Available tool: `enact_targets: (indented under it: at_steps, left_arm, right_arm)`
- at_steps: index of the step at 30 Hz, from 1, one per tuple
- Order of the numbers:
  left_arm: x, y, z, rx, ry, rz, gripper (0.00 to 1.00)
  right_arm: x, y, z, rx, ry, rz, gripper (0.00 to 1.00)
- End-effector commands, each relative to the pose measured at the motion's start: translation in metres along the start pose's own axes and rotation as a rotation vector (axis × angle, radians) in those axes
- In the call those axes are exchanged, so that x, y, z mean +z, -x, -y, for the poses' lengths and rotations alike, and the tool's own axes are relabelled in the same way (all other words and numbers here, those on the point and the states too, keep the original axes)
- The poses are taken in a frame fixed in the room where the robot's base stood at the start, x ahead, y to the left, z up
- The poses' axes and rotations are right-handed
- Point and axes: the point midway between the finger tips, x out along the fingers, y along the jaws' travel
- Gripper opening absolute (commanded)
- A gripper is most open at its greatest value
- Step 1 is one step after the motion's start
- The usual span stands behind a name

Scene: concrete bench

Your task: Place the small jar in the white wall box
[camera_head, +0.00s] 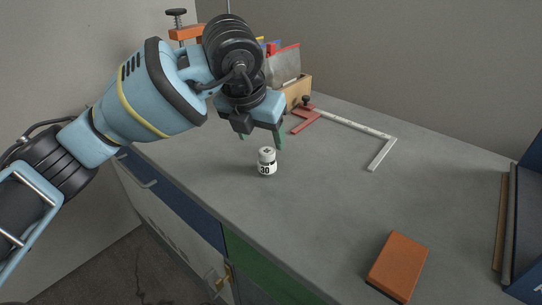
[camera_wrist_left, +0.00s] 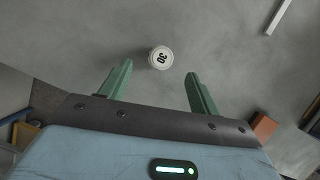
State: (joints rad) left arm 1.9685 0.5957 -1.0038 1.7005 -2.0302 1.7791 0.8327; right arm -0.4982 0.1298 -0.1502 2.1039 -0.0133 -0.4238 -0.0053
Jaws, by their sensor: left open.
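The small jar (camera_head: 266,162) is white with a dark "30" on its side. It stands upright on the grey bench top, near the bench's front edge. In the left wrist view its round lid (camera_wrist_left: 161,57) also reads "30" and lies just beyond and between the fingertips. My left gripper (camera_head: 262,142) is open and empty, above and slightly behind the jar, with its green fingers pointing down. The fingers (camera_wrist_left: 157,72) are spread wide in the wrist view. I cannot make out a white wall box in either view. My right gripper is not in view.
An orange-brown block (camera_head: 398,264) lies at the front right. A white and red frame-like bar (camera_head: 352,124) lies behind the jar. A wooden holder (camera_head: 297,91) with upright panels stands at the back, partly hidden by my arm. A dark blue bin (camera_head: 525,225) is at the right edge. The middle is clear.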

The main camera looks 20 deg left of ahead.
Motion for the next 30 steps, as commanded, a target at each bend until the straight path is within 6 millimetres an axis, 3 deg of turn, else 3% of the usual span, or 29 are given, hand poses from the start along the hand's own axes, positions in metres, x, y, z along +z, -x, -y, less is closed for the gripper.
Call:
enact_targets:
  at_steps: [9,17,25,30]
  left_arm:
    - [-0.001,-0.026,0.001,-0.001,-0.001,-0.003,0.62]
    - [-0.001,-0.033,0.001,-0.002,-0.001,-0.001,0.62]
    - [-0.002,-0.069,0.002,-0.002,0.0,-0.003,0.62]
    - [-0.001,-0.079,0.002,-0.002,-0.001,-0.001,0.62]
  right_arm:
    - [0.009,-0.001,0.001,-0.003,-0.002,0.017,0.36]
    - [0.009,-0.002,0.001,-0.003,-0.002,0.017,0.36]
    - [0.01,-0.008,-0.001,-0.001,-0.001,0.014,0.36]
    - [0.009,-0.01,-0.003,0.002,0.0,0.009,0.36]
